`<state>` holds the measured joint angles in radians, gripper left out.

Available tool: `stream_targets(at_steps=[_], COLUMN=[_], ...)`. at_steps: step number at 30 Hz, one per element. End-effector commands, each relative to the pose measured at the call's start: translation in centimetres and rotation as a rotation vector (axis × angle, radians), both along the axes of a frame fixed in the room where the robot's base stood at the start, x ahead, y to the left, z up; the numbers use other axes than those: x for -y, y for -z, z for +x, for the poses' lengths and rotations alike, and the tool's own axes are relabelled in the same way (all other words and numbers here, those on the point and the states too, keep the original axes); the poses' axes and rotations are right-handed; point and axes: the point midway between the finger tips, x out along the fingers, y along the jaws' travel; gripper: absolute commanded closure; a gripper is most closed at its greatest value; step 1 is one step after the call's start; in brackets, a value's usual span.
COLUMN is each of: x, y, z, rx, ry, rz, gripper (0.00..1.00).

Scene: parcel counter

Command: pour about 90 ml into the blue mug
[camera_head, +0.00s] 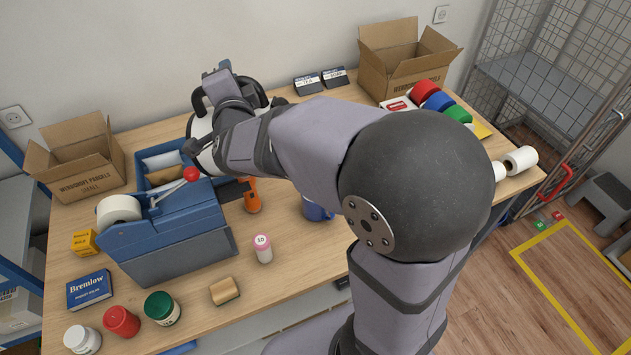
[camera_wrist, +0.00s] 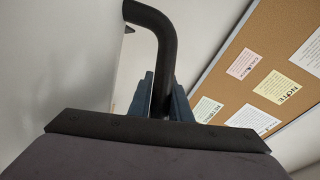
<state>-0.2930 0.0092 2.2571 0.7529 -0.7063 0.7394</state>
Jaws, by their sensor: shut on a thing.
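A white kettle (camera_head: 201,129) with a black handle shows in the head view at the back of the counter, left of centre, largely hidden by my arm. In the wrist view its black handle (camera_wrist: 158,50) stands between the blue-grey fingers of my gripper (camera_wrist: 163,100), which is shut on it. The kettle's spout and contents are hidden, and I cannot tell its tilt. The blue mug (camera_head: 316,211) is on the counter right of the kettle and nearer the front. My arm covers much of the mug, and its inside does not show.
A blue box-like dispenser (camera_head: 180,255) with a red-knobbed lever stands left of the mug. An open carton (camera_head: 80,160) stands at left, another (camera_head: 405,60) at back right. Several jars line the front left.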

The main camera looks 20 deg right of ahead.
Motion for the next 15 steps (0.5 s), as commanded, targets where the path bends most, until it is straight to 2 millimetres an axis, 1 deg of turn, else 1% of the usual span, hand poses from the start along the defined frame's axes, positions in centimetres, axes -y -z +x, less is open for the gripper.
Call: stream_targets(at_steps=[1, 9, 15], x=[-0.34, -0.89, -0.95], y=[-0.72, -0.52, -0.31], z=[0.10, 0.30, 0.31], rx=[-0.003, -0.027, -0.032], ry=[-0.003, -0.002, -0.002], rz=[-0.007, -0.049, -0.056], gripper=[1.00, 1.00, 1.00])
